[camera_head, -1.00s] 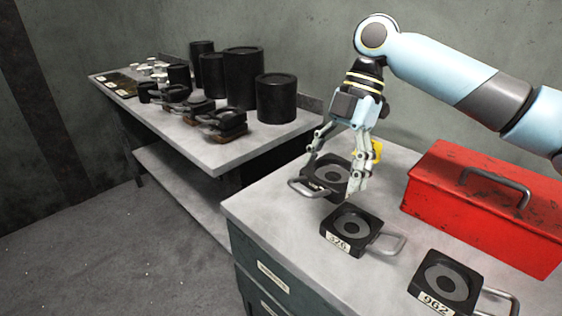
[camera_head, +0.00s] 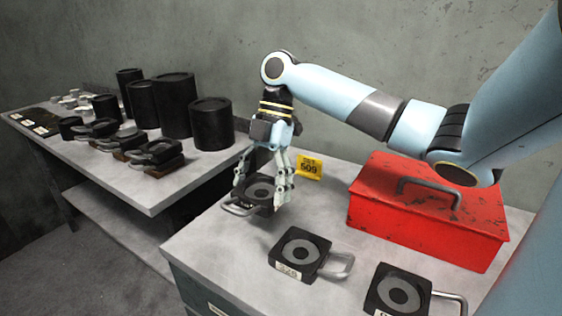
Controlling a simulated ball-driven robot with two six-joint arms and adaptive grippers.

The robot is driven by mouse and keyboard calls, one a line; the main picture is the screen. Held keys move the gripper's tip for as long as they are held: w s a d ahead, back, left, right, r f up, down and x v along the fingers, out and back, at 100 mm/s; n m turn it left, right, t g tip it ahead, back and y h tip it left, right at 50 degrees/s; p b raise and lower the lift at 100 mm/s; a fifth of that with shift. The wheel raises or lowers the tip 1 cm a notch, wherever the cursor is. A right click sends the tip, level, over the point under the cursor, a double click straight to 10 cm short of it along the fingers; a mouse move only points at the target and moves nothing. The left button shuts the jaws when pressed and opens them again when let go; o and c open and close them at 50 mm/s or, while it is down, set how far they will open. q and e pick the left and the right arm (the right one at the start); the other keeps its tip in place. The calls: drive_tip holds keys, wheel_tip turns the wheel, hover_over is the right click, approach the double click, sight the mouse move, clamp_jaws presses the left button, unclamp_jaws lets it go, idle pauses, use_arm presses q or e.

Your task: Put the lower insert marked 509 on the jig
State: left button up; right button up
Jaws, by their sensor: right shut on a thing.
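A black insert (camera_head: 262,188) with a grey ring on top and a metal handle on its left side is at the back left of the grey cabinet top (camera_head: 228,250). My right gripper (camera_head: 263,200) points down over it with its fingers around the block, shut on it. I cannot tell whether the insert touches the surface. I cannot make out which thing is the jig. My left gripper is not in view.
Two similar inserts, one labelled 326 (camera_head: 298,252) and another (camera_head: 397,292), lie nearer. A red toolbox (camera_head: 425,222) stands at the right. A second bench at the left holds black cylinders (camera_head: 176,105) and handled blocks (camera_head: 155,155). A gap separates the bench and cabinet.

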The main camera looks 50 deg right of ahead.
sight(240, 189)
drive_tip(key=w, duration=0.1)
drive_tip(key=w+a+f, duration=0.1)
drive_tip(key=w, duration=0.1)
drive_tip(key=w+f, duration=0.1)
drive_tip(key=shift+w+a+f, duration=0.15)
drive_tip(key=shift+w+f, duration=0.05)
drive_tip(key=shift+f, duration=2.05)
drive_tip(key=o, duration=1.6)
drive_tip(key=shift+s, duration=0.1)
drive_tip(key=shift+c, duration=0.2)
drive_tip(key=v, duration=1.2)
drive_tip(key=shift+b, duration=0.4)
